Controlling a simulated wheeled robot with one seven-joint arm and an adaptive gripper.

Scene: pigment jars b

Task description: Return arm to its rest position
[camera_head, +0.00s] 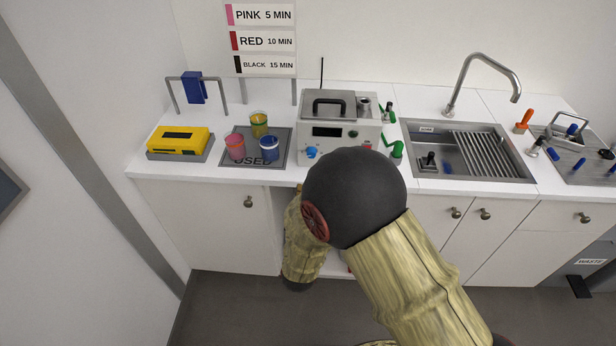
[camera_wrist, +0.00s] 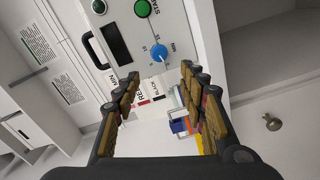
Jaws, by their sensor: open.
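My arm with its black rounded joint (camera_head: 355,195) rises in front of the counter in the head view and covers part of the machine's front. A lower arm section (camera_head: 305,240) hangs in front of the cabinets. My gripper's fingers cannot be made out in the head view. In the wrist view my gripper (camera_wrist: 160,76) is open, with its two padded fingers apart and nothing held between them. The machine's front, with a blue knob (camera_wrist: 159,53) and a green button (camera_wrist: 142,8), lies beyond the fingertips.
The grey machine (camera_head: 325,105) stands on the counter. Pink (camera_head: 235,148), yellow (camera_head: 259,121) and blue (camera_head: 268,149) cups stand on a dark mat (camera_head: 240,133). A yellow box (camera_head: 180,139) is farther left. A sink (camera_head: 470,150) is right of the machine. Open floor lies below.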

